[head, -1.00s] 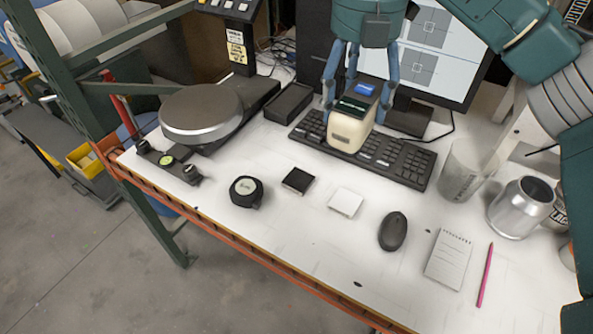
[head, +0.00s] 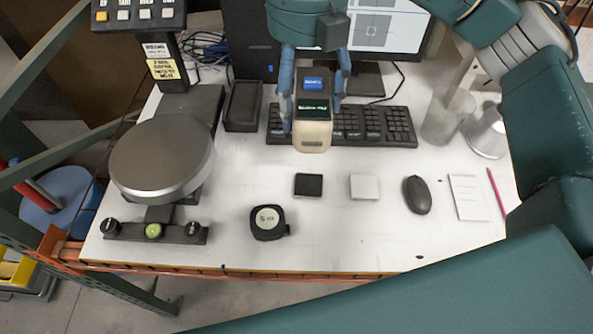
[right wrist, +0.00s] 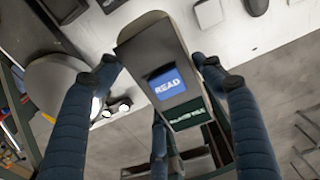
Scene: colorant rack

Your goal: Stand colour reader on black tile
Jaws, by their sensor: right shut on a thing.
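The colour reader (head: 313,132), a cream block with a dark top and a blue screen, is held by my right gripper (head: 312,112), shut on it with fingers on both sides. In the right wrist view the reader (right wrist: 152,52) shows a blue "READ" screen between the blue fingers. In the head view it overlaps the keyboard's front edge and appears raised above the table. The black tile (head: 308,185) lies flat on the white table, below the reader in the picture and apart from it. My left gripper is not in view.
A white tile (head: 364,187) lies right of the black tile, then a mouse (head: 417,195), notepad (head: 467,197) and pink pencil (head: 497,193). A round puck-like device (head: 268,222) sits front left of the black tile. A large round metal plate (head: 162,155) stands at left. The keyboard (head: 375,126) is behind.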

